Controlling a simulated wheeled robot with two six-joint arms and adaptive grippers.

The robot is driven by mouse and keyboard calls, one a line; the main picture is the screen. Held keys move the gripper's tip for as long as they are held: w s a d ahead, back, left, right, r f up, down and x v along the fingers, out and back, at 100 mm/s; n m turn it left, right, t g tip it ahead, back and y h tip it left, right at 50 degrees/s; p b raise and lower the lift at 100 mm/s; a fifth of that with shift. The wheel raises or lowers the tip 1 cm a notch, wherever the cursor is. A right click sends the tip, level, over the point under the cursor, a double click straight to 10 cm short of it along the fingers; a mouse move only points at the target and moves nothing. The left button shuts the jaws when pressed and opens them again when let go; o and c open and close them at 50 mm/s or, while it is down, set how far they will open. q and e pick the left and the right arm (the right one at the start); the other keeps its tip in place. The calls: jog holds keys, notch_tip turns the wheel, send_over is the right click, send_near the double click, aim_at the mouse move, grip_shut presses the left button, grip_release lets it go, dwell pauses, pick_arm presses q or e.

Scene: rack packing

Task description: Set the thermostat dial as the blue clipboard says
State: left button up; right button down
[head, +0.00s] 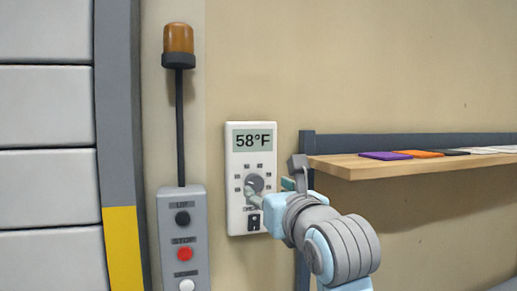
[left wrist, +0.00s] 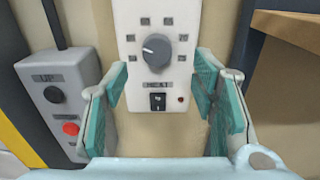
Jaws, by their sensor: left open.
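The white thermostat (head: 238,160) hangs on the beige wall, and its display (head: 255,140) reads 58°F. Its round grey dial (head: 255,183) has a ring of small marks around it. In the left wrist view the dial (left wrist: 156,50) shows a light pointer line toward the left, and the marks are too small to read. My left gripper (head: 273,184) is open in front of the thermostat's lower part. In the left wrist view its teal-padded fingers (left wrist: 160,85) stand apart on either side, with the dial between and beyond them, untouched. No blue clipboard is in view. My right gripper is not in view.
A control box (head: 182,233) with black, red and white buttons and an amber lamp (head: 178,40) on a pole stands left of the thermostat. A wooden shelf (head: 355,171) to the right bears flat purple (head: 385,156), orange (head: 418,154), dark and white items.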

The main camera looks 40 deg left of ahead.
aim_at(256, 182)
pick_arm(q)
jog(key=p+x, duration=0.2)
jog(key=x, duration=0.4)
jog(key=shift+a, duration=0.4)
jog(key=shift+d, duration=0.15)
jog(key=shift+s+d, duration=0.1)
jog(key=shift+c, duration=1.2)
jog(key=shift+r, duration=0.1)
jog(key=c, duration=0.9)
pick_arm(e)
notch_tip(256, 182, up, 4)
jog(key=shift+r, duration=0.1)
